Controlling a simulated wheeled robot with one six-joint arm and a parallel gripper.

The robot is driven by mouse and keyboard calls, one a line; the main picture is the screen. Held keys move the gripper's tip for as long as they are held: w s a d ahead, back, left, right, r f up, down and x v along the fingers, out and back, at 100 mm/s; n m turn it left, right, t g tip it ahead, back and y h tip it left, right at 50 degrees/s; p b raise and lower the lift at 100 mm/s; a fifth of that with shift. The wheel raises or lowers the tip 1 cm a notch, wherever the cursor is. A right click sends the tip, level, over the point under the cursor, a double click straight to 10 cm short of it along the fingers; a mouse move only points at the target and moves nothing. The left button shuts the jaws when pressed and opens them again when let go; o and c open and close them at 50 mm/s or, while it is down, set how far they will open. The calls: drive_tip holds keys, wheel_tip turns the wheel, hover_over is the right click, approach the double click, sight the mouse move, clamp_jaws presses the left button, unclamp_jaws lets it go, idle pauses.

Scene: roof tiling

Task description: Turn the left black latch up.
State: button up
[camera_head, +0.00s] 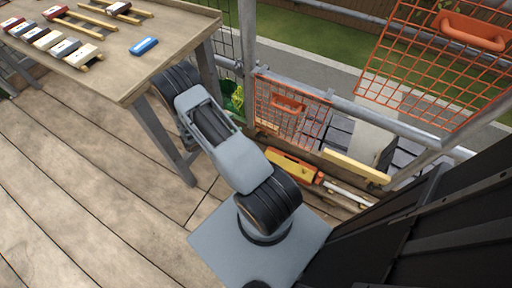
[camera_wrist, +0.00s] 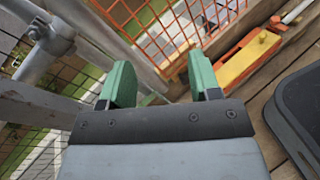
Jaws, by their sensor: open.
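My gripper (camera_wrist: 160,72) shows in the wrist view with its two green fingers apart and nothing between them. It faces an orange mesh panel (camera_wrist: 180,28) beyond the fingertips, with grey scaffold posts at the left. I cannot make out a black latch in either view. In the head view, two orange mesh panels hang on the scaffold rails: a smaller one (camera_head: 310,125) near the middle and a larger one (camera_head: 425,65) at the upper right, each with an orange handle. My gripper cannot be made out clearly in the head view, behind my arm.
A wooden table (camera_head: 150,60) with several coloured blocks and a blue piece (camera_head: 144,46) stands at the upper left. A yellow and orange long object (camera_head: 292,166) lies by the rail and shows in the wrist view (camera_wrist: 245,60). The plank floor (camera_head: 80,200) at left is clear.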

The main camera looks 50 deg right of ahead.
wheel_tip(320, 180, down, 13)
drive_tip(key=n+t+h+b, duration=0.2)
drive_tip(key=n+t+b, duration=0.1)
drive_tip(key=n, duration=0.1)
drive_tip(key=n+t+b, duration=0.4)
drive_tip(key=n+t, duration=0.1)
approach(257, 137)
drive_tip(key=b+x, duration=0.3)
drive_tip(key=x, duration=0.6)
drive_tip(key=shift+f, duration=0.25)
drive_tip(key=c, duration=0.9)
